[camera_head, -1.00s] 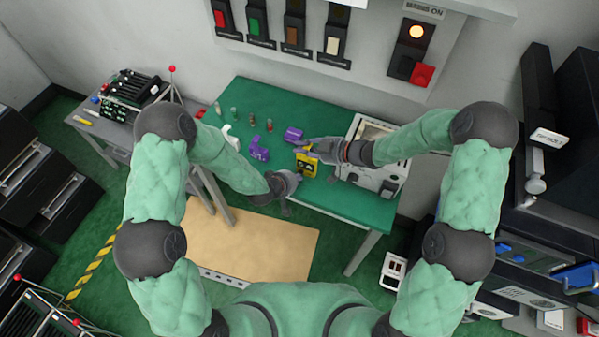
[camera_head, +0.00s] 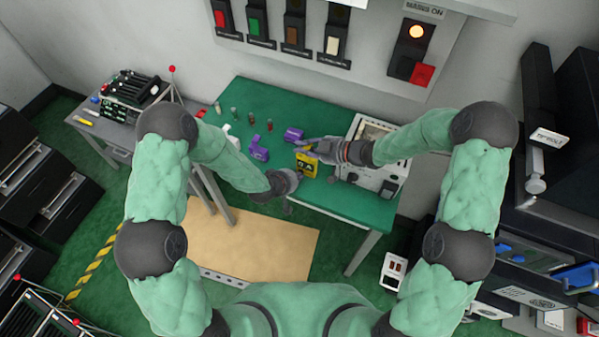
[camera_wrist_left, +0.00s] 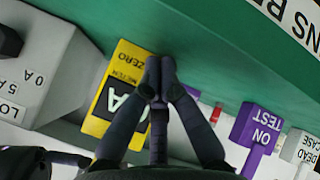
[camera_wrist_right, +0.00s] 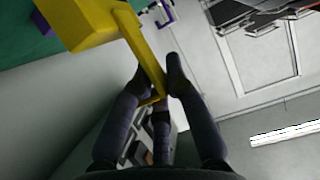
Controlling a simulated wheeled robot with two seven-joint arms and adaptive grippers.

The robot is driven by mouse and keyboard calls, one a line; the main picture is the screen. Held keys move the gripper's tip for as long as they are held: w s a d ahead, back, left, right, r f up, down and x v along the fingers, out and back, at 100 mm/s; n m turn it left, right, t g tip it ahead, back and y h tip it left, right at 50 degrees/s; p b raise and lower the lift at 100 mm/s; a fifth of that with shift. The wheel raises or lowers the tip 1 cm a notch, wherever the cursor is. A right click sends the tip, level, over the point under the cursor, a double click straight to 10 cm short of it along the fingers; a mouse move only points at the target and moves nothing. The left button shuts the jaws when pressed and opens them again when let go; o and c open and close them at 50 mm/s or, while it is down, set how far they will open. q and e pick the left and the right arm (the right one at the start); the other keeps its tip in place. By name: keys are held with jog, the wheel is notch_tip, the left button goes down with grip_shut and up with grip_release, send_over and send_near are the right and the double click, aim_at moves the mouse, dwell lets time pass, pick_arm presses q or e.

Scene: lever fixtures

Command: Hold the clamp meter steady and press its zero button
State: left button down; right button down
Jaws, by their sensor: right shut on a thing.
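The yellow clamp meter (camera_head: 306,166) with a dark face stands on the green bench below my right gripper. In the left wrist view the clamp meter (camera_wrist_left: 101,119) shows the words METER and ZERO; the button itself is not clearly visible. My right gripper (camera_head: 311,148) is at the meter's upper end. In the right wrist view its fingers (camera_wrist_right: 160,88) are shut on a yellow part of the meter. My left gripper (camera_head: 294,179) is low on the near side of the meter. In the left wrist view its fingertips (camera_wrist_left: 160,68) are together, empty, close beside the ZERO end; contact cannot be told.
A purple ON TEST block (camera_head: 259,149) and another purple piece (camera_head: 293,134) stand on the green bench (camera_head: 262,97). A pale instrument box (camera_head: 387,182) is right of the meter. Small coloured items line the back left. The bench's front strip is clear.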

jog(key=shift+s+f, duration=0.4)
jog(key=shift+f, duration=0.3)
pick_arm(q)
jog(key=shift+s+a, duration=0.25)
jog(key=shift+s, duration=0.4)
jog(key=s, duration=0.1)
jog(key=s+a, duration=0.1)
jog(key=s, duration=0.1)
jog(key=s+a, duration=0.1)
jog(key=shift+s, duration=0.35)
pick_arm(e)
jog(key=c, duration=1.2)
grip_release()
pick_arm(q)
jog(key=shift+w+f, duration=0.1)
pick_arm(e)
jog(key=shift+w+r, duration=0.1)
jog(key=shift+w, duration=0.05)
jog(key=shift+w+r, duration=0.15)
jog(key=shift+r, duration=0.05)
